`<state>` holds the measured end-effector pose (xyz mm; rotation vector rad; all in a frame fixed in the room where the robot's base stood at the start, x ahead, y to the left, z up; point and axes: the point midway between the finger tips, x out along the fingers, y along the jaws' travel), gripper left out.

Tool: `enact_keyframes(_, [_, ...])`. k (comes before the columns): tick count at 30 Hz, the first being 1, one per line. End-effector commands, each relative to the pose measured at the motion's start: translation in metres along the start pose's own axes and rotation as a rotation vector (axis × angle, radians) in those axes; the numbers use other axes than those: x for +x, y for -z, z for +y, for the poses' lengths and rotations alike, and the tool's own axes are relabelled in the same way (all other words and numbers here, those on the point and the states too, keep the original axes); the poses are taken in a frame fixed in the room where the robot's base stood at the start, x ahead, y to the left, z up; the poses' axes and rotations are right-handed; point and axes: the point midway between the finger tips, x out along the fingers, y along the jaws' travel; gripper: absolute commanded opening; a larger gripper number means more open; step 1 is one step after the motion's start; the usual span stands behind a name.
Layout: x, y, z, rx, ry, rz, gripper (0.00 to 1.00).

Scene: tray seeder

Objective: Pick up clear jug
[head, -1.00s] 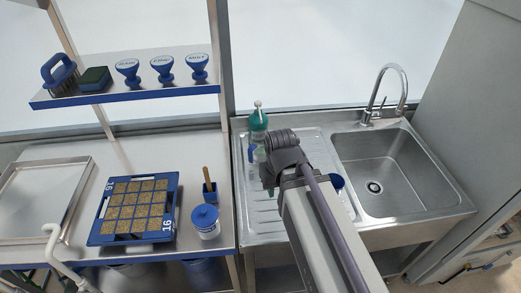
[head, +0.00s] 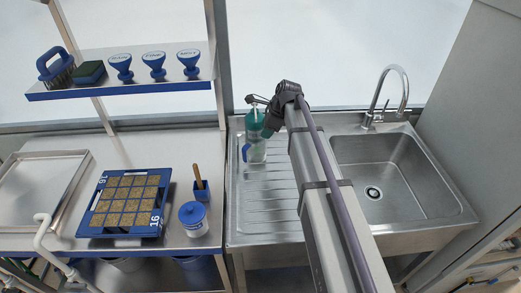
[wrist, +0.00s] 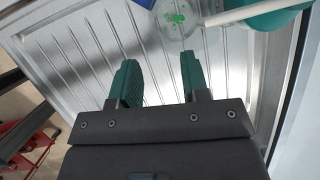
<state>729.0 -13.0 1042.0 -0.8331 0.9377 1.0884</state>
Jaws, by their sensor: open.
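The clear jug (head: 256,154) stands on the ribbed drainboard left of the sink and has a blue handle on its left side. In the wrist view the clear jug (wrist: 178,18) shows as a round clear shape with green marks at the top edge, beyond the fingertips and partly cut off. My gripper (head: 270,129) is near the jug's upper right in the head view. In the wrist view my gripper (wrist: 158,68) is open with its green fingers apart and nothing between them.
A teal bottle (head: 254,119) with a pale spout stands just behind the jug; its spout (wrist: 242,12) reaches close to the jug in the wrist view. The sink basin (head: 375,180) is empty. A blue-lidded tub (head: 194,216) and blue seed tray (head: 128,203) sit on the left bench.

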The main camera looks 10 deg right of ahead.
Motion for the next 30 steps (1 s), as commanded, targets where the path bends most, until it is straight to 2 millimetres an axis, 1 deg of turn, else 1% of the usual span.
enact_keyframes(1, [0.0, 0.0, 0.001, 0.048, 0.002, -0.001, 0.42])
enact_keyframes(3, [0.0, 0.0, 0.001, 0.087, 0.002, 0.0, 0.42])
enact_keyframes(5, [0.001, 0.0, 0.001, 0.093, 0.002, 0.0, 0.42])
enact_keyframes(7, [0.007, 0.001, 0.002, 0.092, 0.002, 0.001, 0.42])
enact_keyframes(8, [0.012, 0.002, 0.002, 0.091, 0.002, 0.001, 0.42])
enact_keyframes(12, [0.043, 0.004, 0.003, 0.088, 0.002, 0.001, 0.42])
enact_keyframes(14, [0.055, 0.004, 0.003, 0.088, 0.002, 0.001, 0.42])
enact_keyframes(16, [0.06, 0.003, 0.002, 0.089, 0.002, 0.001, 0.42])
enact_keyframes(20, [0.059, 0.001, 0.002, 0.089, 0.002, 0.002, 0.42])
enact_keyframes(23, [0.073, 0.004, 0.004, 0.088, 0.002, 0.002, 0.42])
enact_keyframes(27, [0.104, 0.007, 0.007, 0.087, 0.002, 0.002, 0.42])
enact_keyframes(30, [0.112, 0.005, 0.007, 0.087, 0.002, 0.002, 0.42])
